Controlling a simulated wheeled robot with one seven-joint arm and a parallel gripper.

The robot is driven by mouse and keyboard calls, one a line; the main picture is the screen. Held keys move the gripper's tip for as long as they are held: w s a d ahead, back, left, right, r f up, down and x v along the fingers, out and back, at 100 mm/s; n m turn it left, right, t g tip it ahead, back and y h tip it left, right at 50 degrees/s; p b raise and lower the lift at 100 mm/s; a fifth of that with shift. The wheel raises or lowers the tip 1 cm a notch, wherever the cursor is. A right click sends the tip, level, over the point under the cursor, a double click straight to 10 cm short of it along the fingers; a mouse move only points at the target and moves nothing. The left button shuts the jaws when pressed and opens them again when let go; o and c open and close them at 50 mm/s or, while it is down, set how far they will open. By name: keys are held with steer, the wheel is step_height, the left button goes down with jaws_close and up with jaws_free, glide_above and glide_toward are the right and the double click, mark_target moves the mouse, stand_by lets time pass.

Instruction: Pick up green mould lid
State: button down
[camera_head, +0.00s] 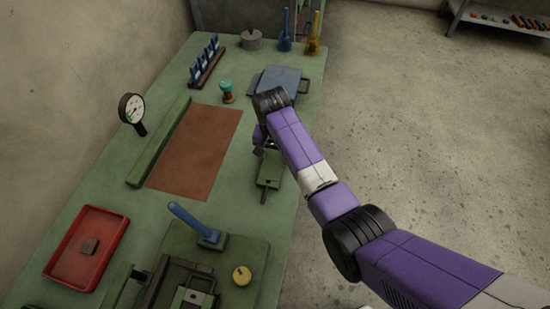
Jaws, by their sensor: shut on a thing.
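The green mould lid (268,174) is a small dark-green slab with a short handle that points toward the bottom of the picture. It is near the right edge of the green bench, right of the brown mat. My gripper (264,150) is at the lid's far end and is shut on it. My purple arm comes in from the lower right and hides part of the gripper. I cannot tell whether the lid touches the bench or is a little above it.
The green bench (152,197) holds a brown mat (197,148), a green bar (160,142), a gauge (132,110), a blue plate (280,80) and a red tray (69,273). A blue-handled press (195,222) stands nearer.

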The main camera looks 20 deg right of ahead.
steer(key=shift+r, duration=0.1)
steer(key=shift+w+r, duration=0.1)
steer(key=shift+r, duration=0.35)
step_height(320, 180, up, 14)
steer(key=b, duration=0.1)
step_height(320, 180, up, 5)
steer(key=p, duration=0.5)
glide_above(274, 157)
steer(key=shift+d, duration=0.1)
stand_by(0.3)
